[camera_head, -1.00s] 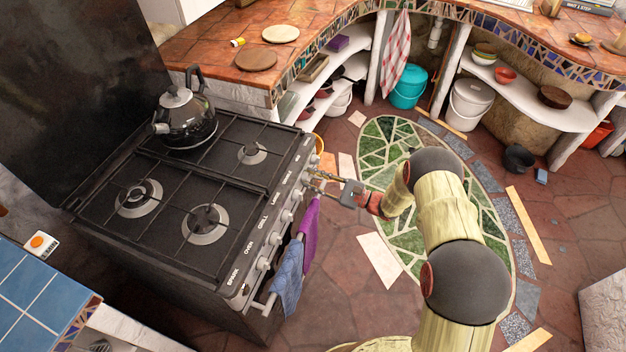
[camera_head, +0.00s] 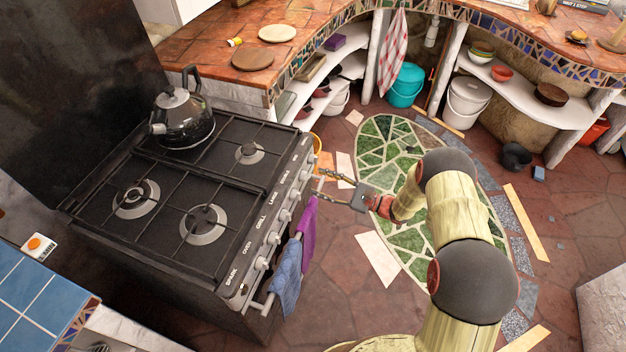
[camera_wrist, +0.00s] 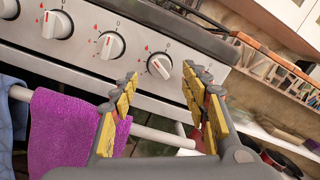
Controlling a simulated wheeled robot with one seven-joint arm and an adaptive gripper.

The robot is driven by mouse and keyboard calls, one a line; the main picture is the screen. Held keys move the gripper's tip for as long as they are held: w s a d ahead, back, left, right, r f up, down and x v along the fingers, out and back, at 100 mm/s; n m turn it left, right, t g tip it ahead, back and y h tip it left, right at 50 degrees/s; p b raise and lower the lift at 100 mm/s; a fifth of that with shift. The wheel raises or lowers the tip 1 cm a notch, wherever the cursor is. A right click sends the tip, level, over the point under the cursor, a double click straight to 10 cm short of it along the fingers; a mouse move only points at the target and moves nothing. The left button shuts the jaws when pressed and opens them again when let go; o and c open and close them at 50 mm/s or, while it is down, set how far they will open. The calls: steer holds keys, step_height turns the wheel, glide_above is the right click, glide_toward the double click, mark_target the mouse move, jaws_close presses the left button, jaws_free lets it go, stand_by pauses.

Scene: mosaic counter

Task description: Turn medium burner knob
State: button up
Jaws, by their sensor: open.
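The stove's front panel carries a row of white knobs; one far-end knob (camera_head: 303,177) is near my gripper in the head view. The burner labels are too small to tell surely which knob is the medium one. In the wrist view, a white knob with a red line (camera_wrist: 159,67) shows between my fingertips, beyond them. Another knob (camera_wrist: 110,45) is left of it, and a third (camera_wrist: 56,24) farther left. My gripper (camera_wrist: 160,80) is open and empty, apart from the knobs. In the head view my gripper (camera_head: 325,178) is just right of the panel.
A rail (camera_wrist: 158,134) runs below the knobs, with a purple towel (camera_wrist: 70,130) and a blue towel (camera_head: 286,275) hanging on it. A kettle (camera_head: 182,120) stands on the stove (camera_head: 165,180). The floor right of the stove is mostly clear.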

steer(key=v, duration=0.7)
steer(key=shift+d, duration=0.3)
steer(key=shift+s, duration=0.15)
steer(key=shift+c, duration=1)
jaws_close()
stand_by(0.4)
